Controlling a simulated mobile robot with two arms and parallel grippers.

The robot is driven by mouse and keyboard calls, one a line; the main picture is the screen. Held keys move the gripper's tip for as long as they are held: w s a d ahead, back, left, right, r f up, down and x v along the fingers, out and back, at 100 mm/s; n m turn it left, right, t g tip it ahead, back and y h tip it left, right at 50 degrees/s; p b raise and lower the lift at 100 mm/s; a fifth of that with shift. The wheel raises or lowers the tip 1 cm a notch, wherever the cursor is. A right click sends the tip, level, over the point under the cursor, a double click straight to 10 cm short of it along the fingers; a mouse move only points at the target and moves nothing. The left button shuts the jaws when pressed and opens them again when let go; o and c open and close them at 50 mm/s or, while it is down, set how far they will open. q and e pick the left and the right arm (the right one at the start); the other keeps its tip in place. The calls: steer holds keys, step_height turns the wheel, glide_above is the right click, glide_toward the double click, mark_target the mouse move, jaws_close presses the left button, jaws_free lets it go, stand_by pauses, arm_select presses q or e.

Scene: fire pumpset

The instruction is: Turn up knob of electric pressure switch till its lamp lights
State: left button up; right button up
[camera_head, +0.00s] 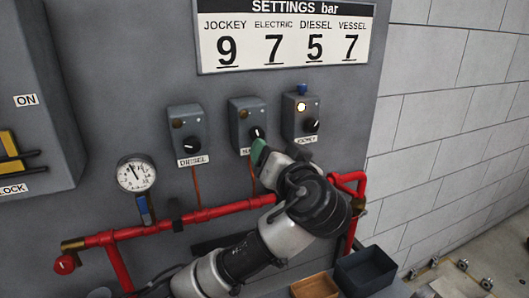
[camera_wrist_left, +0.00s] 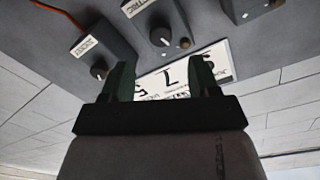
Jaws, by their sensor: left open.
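The electric pressure switch is the middle grey box (camera_head: 246,112) on the panel, with its label partly hidden behind my gripper. Its black knob (camera_head: 256,132) points up and left, and its small lamp (camera_head: 243,114) looks dull and unlit. My left gripper (camera_head: 261,151) is just below and in front of this knob. In the left wrist view the picture is turned over: the knob (camera_wrist_left: 160,37) shows beyond and between the open green fingers (camera_wrist_left: 161,78), with no visible grip on it. My right gripper is not in view.
The DIESEL switch (camera_head: 186,132) is on the left, unlit. A settings sign (camera_head: 284,36) hangs above. A pressure gauge (camera_head: 136,173) and red pipe (camera_head: 210,212) lie below. Open bins (camera_head: 365,270) stand lower right.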

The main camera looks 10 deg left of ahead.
arm_select(q)
steer(key=v, duration=0.3)
steer(key=shift+b, duration=0.3)
stand_by(0.5)
